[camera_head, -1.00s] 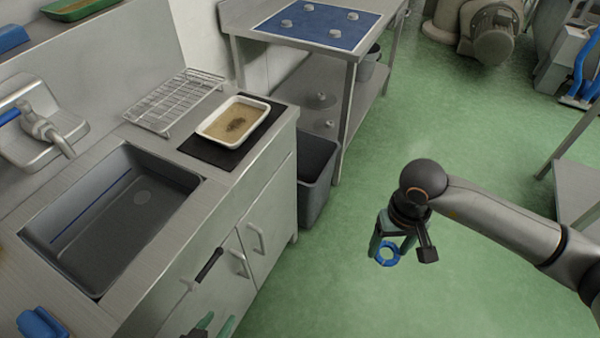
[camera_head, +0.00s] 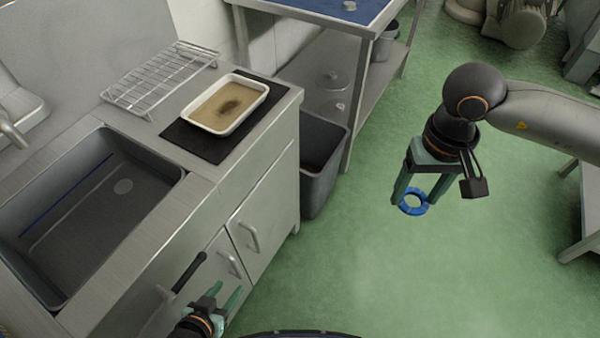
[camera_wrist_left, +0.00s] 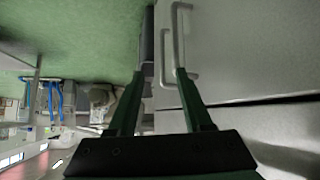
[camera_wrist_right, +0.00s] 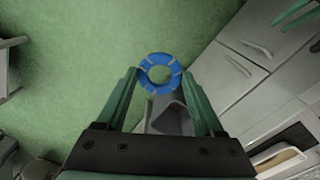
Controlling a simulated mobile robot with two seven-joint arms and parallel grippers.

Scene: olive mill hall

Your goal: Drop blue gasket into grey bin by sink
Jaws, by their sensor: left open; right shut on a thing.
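The blue gasket (camera_head: 413,202) is a ring held between the fingertips of my right gripper (camera_head: 416,198), high over the green floor. The gasket also shows between the fingers in the right wrist view (camera_wrist_right: 160,74). The grey bin (camera_head: 322,165) stands on the floor at the end of the sink cabinet, left of the gasket; its top is open. It shows partly behind the gasket in the right wrist view (camera_wrist_right: 172,116). The sink (camera_head: 95,215) is at the left in the counter. My left gripper (camera_head: 228,298) is open and empty by the cabinet doors.
A white tray (camera_head: 227,103) of brownish stuff sits on a black mat (camera_head: 190,143) on the counter, with a wire rack (camera_head: 160,80) behind it. A blue-topped steel table (camera_head: 355,30) stands beyond the bin. The floor between bin and right gripper is clear.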

